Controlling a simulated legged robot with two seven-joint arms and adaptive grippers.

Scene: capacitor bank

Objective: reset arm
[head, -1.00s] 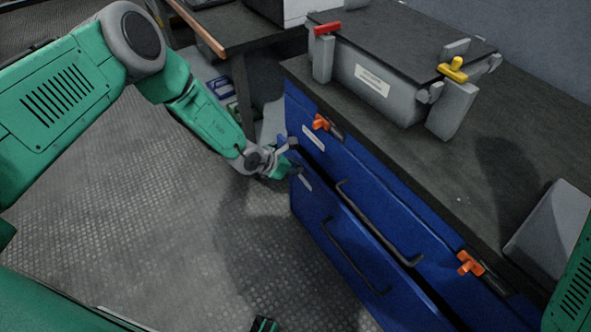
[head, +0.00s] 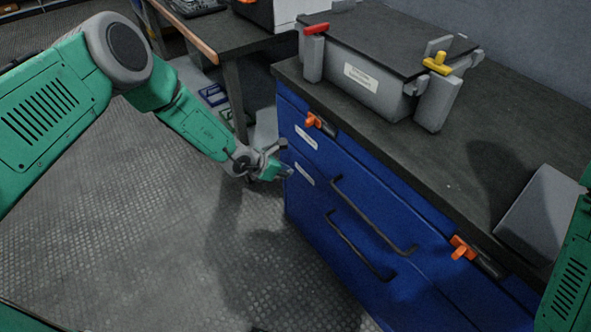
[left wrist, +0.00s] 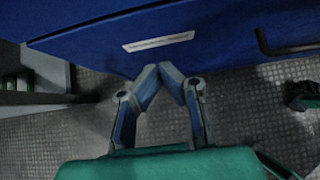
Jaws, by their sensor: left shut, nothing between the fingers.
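My left arm comes in from the left in the head view. Its gripper (head: 283,173) is low beside the left front corner of the blue drawer cabinet (head: 330,245). In the left wrist view the two fingers (left wrist: 160,72) meet at their tips, empty, just below the white label (left wrist: 159,41) on the blue drawer front. I cannot tell whether they touch the front. Part of my right arm (head: 572,270) shows at the right edge of the head view; its gripper is out of view.
The cabinet has black bar handles (head: 372,216) and orange latches (head: 314,121). A grey case (head: 365,75) with red and yellow clamps stands on its dark top. A grey block (head: 540,215) is at the right. A desk (head: 235,37) stands behind. The left floor is open.

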